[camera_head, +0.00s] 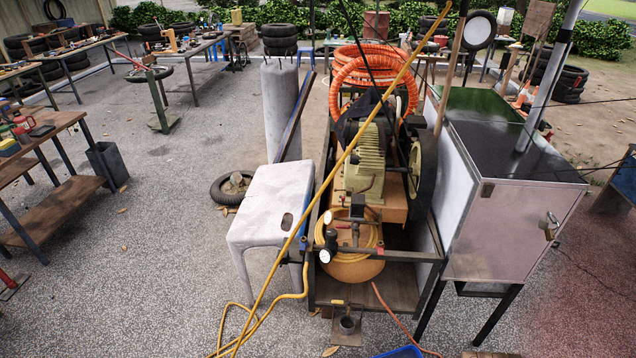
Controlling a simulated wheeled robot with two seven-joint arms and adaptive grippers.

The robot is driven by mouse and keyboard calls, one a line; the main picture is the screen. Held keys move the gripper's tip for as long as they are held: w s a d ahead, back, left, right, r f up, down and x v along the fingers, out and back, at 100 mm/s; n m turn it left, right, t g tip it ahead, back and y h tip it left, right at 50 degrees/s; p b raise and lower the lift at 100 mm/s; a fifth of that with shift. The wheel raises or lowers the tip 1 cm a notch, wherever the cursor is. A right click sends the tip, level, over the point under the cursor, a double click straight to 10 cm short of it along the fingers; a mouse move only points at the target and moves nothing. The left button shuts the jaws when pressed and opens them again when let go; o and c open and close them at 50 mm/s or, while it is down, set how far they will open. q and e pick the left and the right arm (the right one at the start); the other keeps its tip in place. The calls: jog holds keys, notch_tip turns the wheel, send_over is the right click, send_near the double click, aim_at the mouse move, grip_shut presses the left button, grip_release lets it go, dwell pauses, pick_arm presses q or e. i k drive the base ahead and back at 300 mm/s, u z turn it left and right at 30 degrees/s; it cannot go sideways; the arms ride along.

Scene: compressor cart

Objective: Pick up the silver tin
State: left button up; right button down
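A small grey metal cylinder (347,325), which may be the silver tin, stands low at the bottom centre in front of the compressor cart. It seems to rest on a small brown wooden piece (346,340). It is too small to make out in detail, and I see no other clear silver tin. Neither of my grippers is in view.
The compressor cart (375,292) with its yellow tank (352,268) stands just behind. A white stool (268,205) is to its left, a metal cabinet (510,225) to its right. A yellow hose (250,322) lies on the ground. A blue container (402,352) shows at the bottom edge.

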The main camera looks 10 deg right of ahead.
aim_at(347, 324)
jog(key=z, duration=0.1)
jog(key=k, duration=1)
jog(key=u, duration=0.85)
jog(key=i, duration=1.5)
jog(key=z, duration=0.85)
